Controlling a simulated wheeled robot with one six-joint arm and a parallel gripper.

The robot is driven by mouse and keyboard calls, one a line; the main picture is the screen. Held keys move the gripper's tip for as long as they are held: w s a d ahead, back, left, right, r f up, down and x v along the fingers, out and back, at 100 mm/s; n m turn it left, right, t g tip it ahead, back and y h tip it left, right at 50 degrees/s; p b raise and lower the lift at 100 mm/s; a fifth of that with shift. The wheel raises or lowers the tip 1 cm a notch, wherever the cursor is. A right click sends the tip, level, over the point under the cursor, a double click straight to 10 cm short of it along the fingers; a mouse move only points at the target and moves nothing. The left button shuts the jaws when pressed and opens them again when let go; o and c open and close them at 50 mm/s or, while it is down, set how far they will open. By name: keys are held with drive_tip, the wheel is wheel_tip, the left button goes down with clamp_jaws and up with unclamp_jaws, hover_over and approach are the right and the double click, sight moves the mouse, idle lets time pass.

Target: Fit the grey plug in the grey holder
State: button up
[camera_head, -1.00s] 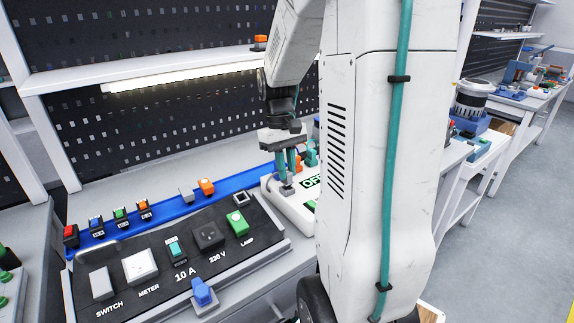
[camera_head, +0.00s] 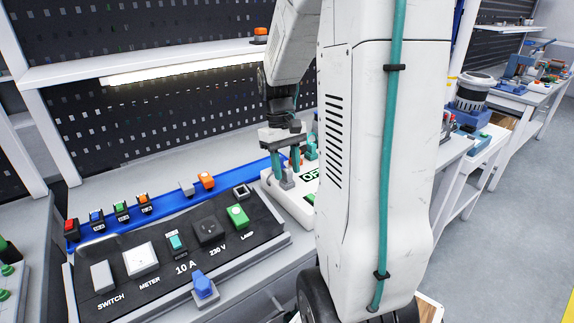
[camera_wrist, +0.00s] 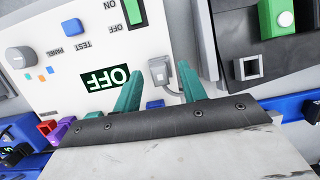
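The grey plug (camera_wrist: 160,72), with a grey cable, sits on the white OFF-marked panel (camera_wrist: 60,55). In the head view the plug (camera_head: 287,183) is just below my gripper (camera_head: 286,160). My gripper (camera_wrist: 160,85) is open and empty, its teal fingers apart on either side of the plug in the wrist view; I cannot tell whether either touches it. A grey-rimmed square socket (camera_wrist: 248,67), which looks like the grey holder, is empty on the black panel; it also shows in the head view (camera_head: 241,191).
A shelf (camera_head: 150,65) runs above.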

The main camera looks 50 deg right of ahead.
sight(284, 181)
drive_tip(key=v, duration=0.7)
drive_tip(key=shift+r, duration=0.35)
drive_tip(key=s+a+n+t, duration=0.1)
drive_tip(key=s+a, duration=0.3)
drive_tip(key=a, duration=0.4)
drive_tip(key=s+a+r+n+t, duration=0.1)
drive_tip(key=s+a, duration=0.4)
drive_tip(key=a, duration=0.2)
drive_tip(key=s+a+r+t+h, duration=0.1)
drive_tip(key=s+a+t, duration=0.1)
drive_tip(key=s+a, duration=0.3)
drive_tip(key=a, duration=0.3)
drive_tip(key=shift+a+n, duration=0.35)
drive_tip(key=shift+n, duration=0.05)
